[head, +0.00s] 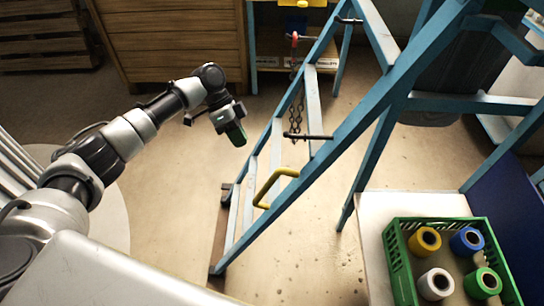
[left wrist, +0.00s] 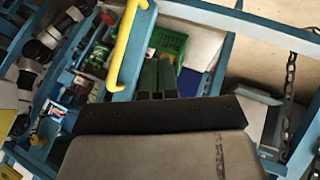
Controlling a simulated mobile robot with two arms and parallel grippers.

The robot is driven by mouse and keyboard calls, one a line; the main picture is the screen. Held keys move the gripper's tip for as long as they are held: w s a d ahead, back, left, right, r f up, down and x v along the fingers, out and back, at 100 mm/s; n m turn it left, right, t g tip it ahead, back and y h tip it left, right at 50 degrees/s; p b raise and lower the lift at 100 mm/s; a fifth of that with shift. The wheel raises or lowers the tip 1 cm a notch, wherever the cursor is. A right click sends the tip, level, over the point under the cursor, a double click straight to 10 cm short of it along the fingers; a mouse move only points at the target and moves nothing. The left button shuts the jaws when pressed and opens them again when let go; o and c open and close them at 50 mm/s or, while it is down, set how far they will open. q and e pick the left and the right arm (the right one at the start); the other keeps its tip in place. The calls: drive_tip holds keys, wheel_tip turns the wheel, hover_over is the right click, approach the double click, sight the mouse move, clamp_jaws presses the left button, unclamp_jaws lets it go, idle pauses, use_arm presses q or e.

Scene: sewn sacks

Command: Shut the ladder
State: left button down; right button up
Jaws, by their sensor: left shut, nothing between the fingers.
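A blue ladder (head: 342,137) stands at the centre and right of the head view. Its legs stand spread apart, with pale steps between the rails. A yellow handle (head: 274,187) is fixed on the near rail; it also shows in the left wrist view (left wrist: 126,45). A dark chain (head: 296,115) hangs by the steps. My left gripper (head: 237,135) is left of the ladder, apart from the handle. Its green fingers (left wrist: 157,76) are shut and empty. My right gripper is not in view.
A green crate (head: 398,268) with several coloured rolls sits on a white surface (head: 372,240) at lower right. A wooden crate (head: 172,45) stands behind my left arm. A dark bin (head: 458,80) is behind the ladder. The floor left of the ladder is clear.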

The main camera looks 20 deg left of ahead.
use_arm(q)
drive_tip(key=s+d+f+p, duration=0.3)
drive_tip(key=s+d+f, duration=0.3)
drive_tip(key=d+f, duration=0.1)
drive_tip(key=shift+f, duration=0.3)
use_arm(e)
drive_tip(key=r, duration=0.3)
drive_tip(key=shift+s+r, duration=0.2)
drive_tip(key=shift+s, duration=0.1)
use_arm(q)
drive_tip(key=shift+s, duration=0.1)
drive_tip(key=shift+d, duration=0.1)
